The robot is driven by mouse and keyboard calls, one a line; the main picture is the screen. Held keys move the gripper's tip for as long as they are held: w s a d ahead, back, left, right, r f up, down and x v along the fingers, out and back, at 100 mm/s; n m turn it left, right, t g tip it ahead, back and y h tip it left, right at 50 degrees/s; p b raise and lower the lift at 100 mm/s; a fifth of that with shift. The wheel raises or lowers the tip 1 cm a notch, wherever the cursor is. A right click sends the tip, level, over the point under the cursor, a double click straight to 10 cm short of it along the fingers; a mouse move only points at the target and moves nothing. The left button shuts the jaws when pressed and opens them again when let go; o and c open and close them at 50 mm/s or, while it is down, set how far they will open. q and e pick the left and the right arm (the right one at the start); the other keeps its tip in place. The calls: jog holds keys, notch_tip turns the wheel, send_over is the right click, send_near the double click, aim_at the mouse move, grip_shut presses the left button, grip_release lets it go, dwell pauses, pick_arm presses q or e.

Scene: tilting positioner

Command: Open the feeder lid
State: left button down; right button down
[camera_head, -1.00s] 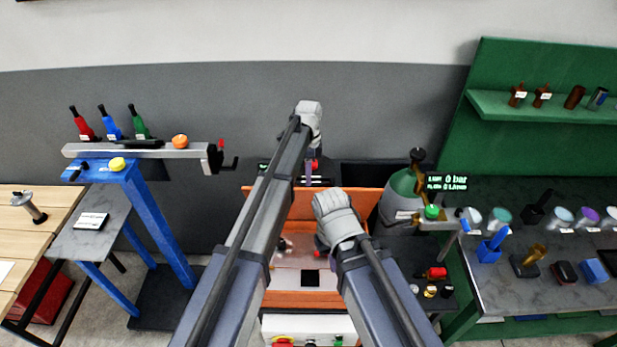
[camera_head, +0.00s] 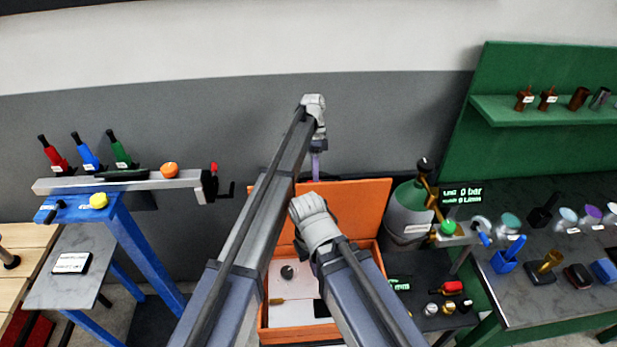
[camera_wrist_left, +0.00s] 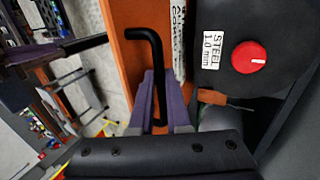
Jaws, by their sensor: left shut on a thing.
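The feeder is an orange box (camera_head: 263,318) with its orange lid (camera_head: 362,203) standing raised at the back in the head view. A pale plate (camera_head: 290,312) shows inside the box. My left gripper (camera_head: 317,174) is at the lid's upper edge. In the left wrist view the left gripper (camera_wrist_left: 160,124) is shut on a black bent handle (camera_wrist_left: 157,62) beside the orange lid panel (camera_wrist_left: 122,58). My right arm reaches over the front of the box, and its gripper fingers are mostly hidden behind its own wrist and arm.
A grey-green cylinder (camera_head: 408,218) stands close right of the box. A blue stand (camera_head: 145,255) with a grey beam is at left. A workbench (camera_head: 530,300) is at right. The left wrist view shows a red knob (camera_wrist_left: 248,57) beside a "STEEL 1.0 mm" label (camera_wrist_left: 213,52).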

dwell(0.3)
pick_arm(q)
jog(key=c, duration=0.9)
grip_release()
